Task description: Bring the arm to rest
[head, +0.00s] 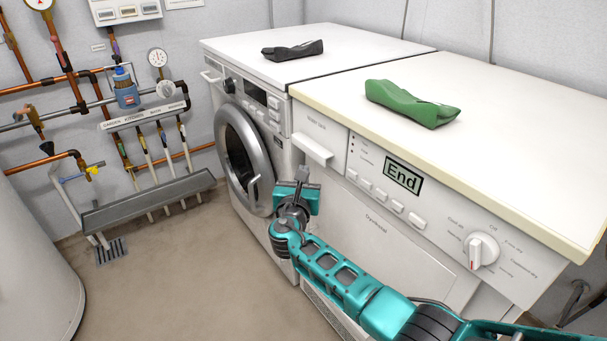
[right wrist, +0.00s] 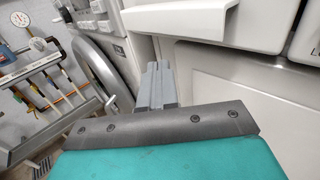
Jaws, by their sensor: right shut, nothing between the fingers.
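My right gripper (head: 301,174) is shut and empty in the head view. Its teal arm reaches in from the lower right, in front of the machines. The gripper is near the gap between the washing machine (head: 222,92) and the dryer (head: 385,215), below the dryer's white drawer handle. In the right wrist view the closed grey fingers (right wrist: 157,85) point at the machine fronts, with the round washer door to their left. Whether they touch anything is hard to tell. My left gripper is not in view.
A green cloth-like item (head: 412,104) lies on the dryer top, and a dark one (head: 292,50) on the washer top. The washer's round door (head: 243,160) looks shut. Pipes with valves and a grey trough (head: 150,200) line the left wall. The floor (head: 190,270) left of the machines is clear.

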